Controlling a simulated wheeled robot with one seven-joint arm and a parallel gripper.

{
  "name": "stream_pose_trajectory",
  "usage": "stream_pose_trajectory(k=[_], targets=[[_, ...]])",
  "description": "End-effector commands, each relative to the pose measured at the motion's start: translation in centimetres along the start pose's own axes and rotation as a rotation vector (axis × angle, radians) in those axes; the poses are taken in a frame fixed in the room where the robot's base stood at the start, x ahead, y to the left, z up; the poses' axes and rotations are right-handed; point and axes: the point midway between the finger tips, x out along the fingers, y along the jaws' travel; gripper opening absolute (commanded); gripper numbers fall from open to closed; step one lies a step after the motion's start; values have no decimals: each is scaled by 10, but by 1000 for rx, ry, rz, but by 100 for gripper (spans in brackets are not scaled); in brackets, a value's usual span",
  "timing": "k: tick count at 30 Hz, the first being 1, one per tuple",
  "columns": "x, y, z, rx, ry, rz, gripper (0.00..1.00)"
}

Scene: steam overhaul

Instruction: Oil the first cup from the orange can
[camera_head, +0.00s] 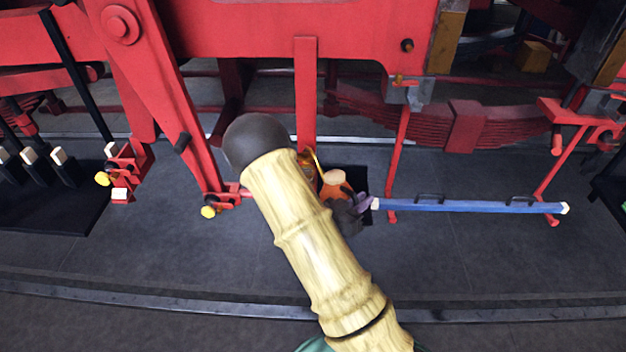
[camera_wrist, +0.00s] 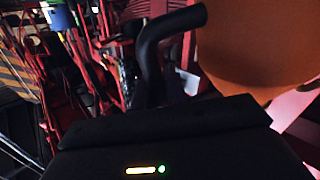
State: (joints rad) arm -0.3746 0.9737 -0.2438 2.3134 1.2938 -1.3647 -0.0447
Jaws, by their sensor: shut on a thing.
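The orange can (camera_head: 335,184) has a pale top and a thin yellow spout beside it, in the middle of the head view. My gripper (camera_head: 341,208) is dark and shut on the can, low in front of the red frame. In the wrist view the orange can (camera_wrist: 260,45) fills the upper right, close to the camera. A black bent bar (camera_wrist: 152,55) stands next to it; I cannot tell whether it belongs to the can. My pale arm hides part of the area left of the can. I cannot make out which part is the first cup.
A red machine frame (camera_head: 280,30) spans the top, with red posts hanging down. A blue bar (camera_head: 465,207) with black handles stretches to the right of my gripper. A black tray (camera_head: 60,215) with upright tools is at left. Grey floor (camera_head: 130,260) in front is clear.

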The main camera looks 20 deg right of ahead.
Motion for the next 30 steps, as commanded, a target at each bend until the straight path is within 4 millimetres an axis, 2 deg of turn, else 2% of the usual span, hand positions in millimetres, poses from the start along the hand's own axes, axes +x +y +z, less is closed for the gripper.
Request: stream_pose_trajectory(k=[10, 30], targets=[[-2, 0, 6, -115, -22, 1, 0], [-2, -1, 4, -166, -32, 2, 0]])
